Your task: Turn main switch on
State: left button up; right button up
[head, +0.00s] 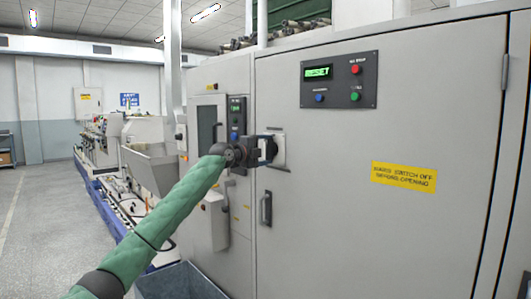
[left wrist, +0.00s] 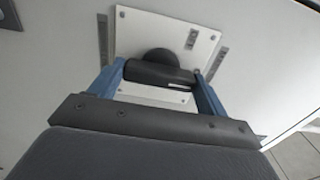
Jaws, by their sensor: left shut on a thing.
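The main switch is a dark rotary handle (left wrist: 158,73) on a pale square plate (left wrist: 135,32), fixed to the grey cabinet. In the left wrist view the handle bar lies crosswise between my two blue fingers. In the head view the switch plate (head: 279,150) sits on the cabinet front, left of the big door's middle. My left gripper (head: 270,149) is at the plate and shut on the handle; it also shows in the left wrist view (left wrist: 160,76). The gripper hides most of the handle in the head view. My right gripper is not in view.
The cabinet door (head: 350,230) carries a control panel (head: 339,80) with lit display and buttons, a yellow warning label (head: 404,176) and a door handle (head: 266,208) below the switch. A grey bin (head: 180,283) stands below my arm. Open floor lies at left.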

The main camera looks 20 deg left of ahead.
pick_arm(q)
jog(key=shift+f, duration=0.1)
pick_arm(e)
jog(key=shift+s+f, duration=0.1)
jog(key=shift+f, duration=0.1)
pick_arm(q)
jog(key=o, duration=1)
jog(key=shift+d, duration=0.1)
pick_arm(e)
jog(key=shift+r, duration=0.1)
pick_arm(q)
jog(key=shift+s+a, duration=0.35)
jog(key=shift+s, duration=0.05)
jog(key=b+v, duration=0.1)
jog(key=v, duration=0.5)
jog(key=shift+s+a, duration=0.15)
jog(key=shift+s, duration=0.15)
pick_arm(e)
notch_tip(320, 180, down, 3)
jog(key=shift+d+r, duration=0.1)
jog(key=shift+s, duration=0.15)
